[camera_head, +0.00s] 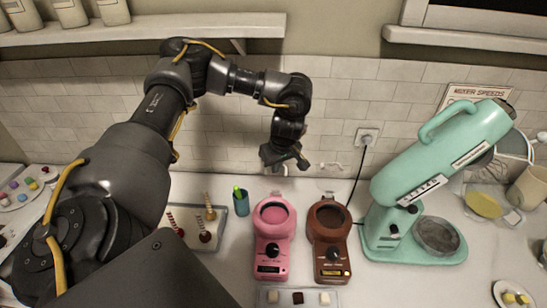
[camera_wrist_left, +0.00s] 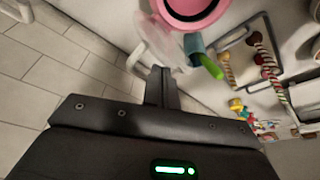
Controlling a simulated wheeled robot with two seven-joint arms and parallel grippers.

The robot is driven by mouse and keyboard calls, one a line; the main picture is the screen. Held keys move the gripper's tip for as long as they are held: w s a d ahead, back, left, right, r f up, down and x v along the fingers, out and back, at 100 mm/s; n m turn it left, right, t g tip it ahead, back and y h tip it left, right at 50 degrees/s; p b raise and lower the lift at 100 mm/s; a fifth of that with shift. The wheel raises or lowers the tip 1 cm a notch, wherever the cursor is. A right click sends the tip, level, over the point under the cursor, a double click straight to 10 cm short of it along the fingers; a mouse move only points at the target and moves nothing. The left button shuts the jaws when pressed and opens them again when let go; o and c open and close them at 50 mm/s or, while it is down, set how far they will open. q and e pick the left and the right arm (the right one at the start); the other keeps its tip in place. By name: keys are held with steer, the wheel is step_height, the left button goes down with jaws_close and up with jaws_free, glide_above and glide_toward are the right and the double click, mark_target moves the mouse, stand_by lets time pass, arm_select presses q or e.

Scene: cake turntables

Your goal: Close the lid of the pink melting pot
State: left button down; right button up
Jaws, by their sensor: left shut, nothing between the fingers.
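The pink melting pot (camera_head: 272,238) stands on the counter, its round bowl open at the top. Its rim also shows in the left wrist view (camera_wrist_left: 190,12). A clear lid (camera_wrist_left: 160,42) stands raised at the pot's back edge in the left wrist view; in the head view it is hard to make out. My left gripper (camera_head: 288,160) is above and behind the pot, near the tiled wall. Its fingers are shut and empty, and they also show in the left wrist view (camera_wrist_left: 160,82), close to the lid; I cannot tell whether they touch. My right gripper is not in view.
A brown melting pot (camera_head: 329,240) stands just right of the pink one. A teal cup (camera_head: 241,204) and a tray of decorated sticks (camera_head: 187,236) are on the left. A mint stand mixer (camera_head: 420,190) is on the right. A small tray (camera_head: 270,297) lies in front.

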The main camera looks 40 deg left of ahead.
arm_select(q)
steer(key=shift+s+d, duration=0.1)
steer(key=shift+d, duration=0.05)
steer(key=shift+s+d+f, duration=0.25)
steer(key=shift+s+d, duration=0.5)
steer(key=shift+s, duration=0.25)
steer(key=shift+s+d+f, duration=0.6)
steer(key=shift+s+d, duration=0.15)
steer(key=shift+s, duration=0.15)
steer(key=s+d+f, duration=0.1)
steer(key=f, duration=0.1)
steer(key=s+d+f+b, duration=0.1)
steer(key=s, duration=0.1)
steer(key=shift+d+f, duration=0.2)
steer(key=shift+f, duration=0.15)
